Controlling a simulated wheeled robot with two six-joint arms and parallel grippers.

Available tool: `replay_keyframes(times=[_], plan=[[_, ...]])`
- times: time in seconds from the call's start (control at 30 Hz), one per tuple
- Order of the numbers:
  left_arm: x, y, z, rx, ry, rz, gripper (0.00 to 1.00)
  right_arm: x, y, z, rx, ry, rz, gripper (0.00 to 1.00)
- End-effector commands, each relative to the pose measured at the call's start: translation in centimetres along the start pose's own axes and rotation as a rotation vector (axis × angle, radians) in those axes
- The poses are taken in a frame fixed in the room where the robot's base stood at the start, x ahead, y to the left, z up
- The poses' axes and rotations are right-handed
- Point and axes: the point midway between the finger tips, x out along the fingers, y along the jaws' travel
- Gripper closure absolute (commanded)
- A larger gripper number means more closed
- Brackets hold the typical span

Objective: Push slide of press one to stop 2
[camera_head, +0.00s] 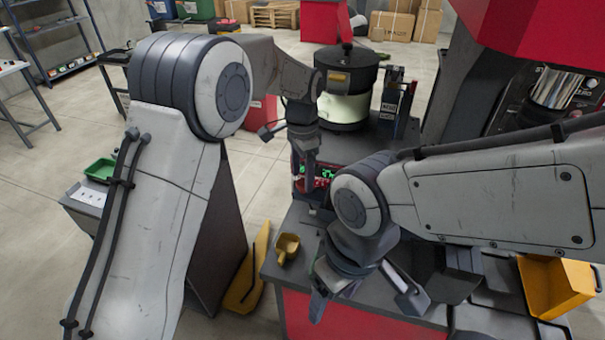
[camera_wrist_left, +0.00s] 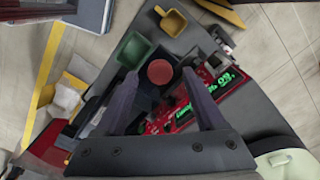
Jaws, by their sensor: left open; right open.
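My left gripper (camera_head: 308,188) points down over the dark bench beside a red control panel (camera_head: 322,178) with green digits. In the left wrist view this gripper (camera_wrist_left: 159,80) is open, and a round red knob (camera_wrist_left: 160,72) shows between its fingers. I cannot tell whether the fingers touch it. The panel (camera_wrist_left: 205,100) lies by the right finger. My right gripper (camera_head: 350,296) is open and lower, over the front of the bench. A dark machine with a silver cylinder (camera_head: 554,88) stands at the right. I cannot make out which part is press one's slide or stop 2.
A yellow scoop (camera_head: 288,247) lies at the bench's left edge. A black bowl feeder (camera_head: 346,75) stands behind the panel. A yellow bin (camera_head: 556,286) is at the right. A green tray (camera_head: 100,169) sits on a side table.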

Motion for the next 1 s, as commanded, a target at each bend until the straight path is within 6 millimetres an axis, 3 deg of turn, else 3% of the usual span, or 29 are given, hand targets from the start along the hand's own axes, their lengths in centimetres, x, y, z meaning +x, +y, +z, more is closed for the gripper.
replay_keyframes(times=[0.2, 0.43, 0.6, 0.63, 1.0], plan=[[1.25, 0.04, 0.03, 0.0, 0.0, 0.0, 0.29, -0.39, -0.03, -0.02, -0.001, 0.0, 0.0, 0.28], [1.3, 0.02, 0.01, 0.0, 0.001, 0.0, 0.29, -0.35, -0.03, -0.02, -0.001, 0.0, 0.0, 0.28], [1.27, 0.02, 0.0, 0.0, 0.001, 0.0, 0.94, -0.35, -0.03, -0.02, -0.001, 0.0, 0.0, 0.28], [1.27, 0.02, 0.0, 0.0, 0.001, 0.0, 1.0, -0.35, -0.03, -0.02, -0.001, 0.0, 0.0, 0.28], [1.22, 0.02, 0.0, 0.0, 0.001, -0.001, 1.0, -0.36, -0.03, -0.02, -0.001, 0.0, 0.0, 0.28]])
